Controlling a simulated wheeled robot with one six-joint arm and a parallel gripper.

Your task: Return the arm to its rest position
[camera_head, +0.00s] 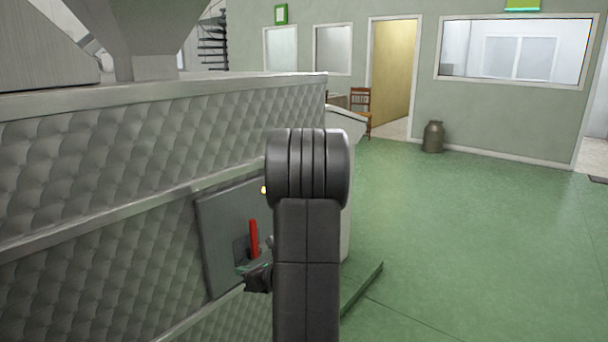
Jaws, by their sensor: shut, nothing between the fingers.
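My dark arm rises through the middle of the picture and hides part of the machine behind it. My gripper (248,271) shows at the left of the arm, low in front of a grey panel (222,240) on the machine's side. It is shut, with nothing seen in it. A red lever (254,238) stands upright on the panel just above the gripper. I cannot tell whether the gripper touches the lever or the panel.
The large quilted-metal machine (120,165) fills the left side, close to my arm. Open green floor (470,230) lies to the right. A metal can (433,137) and a wooden chair (361,100) stand near the far wall by an open doorway.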

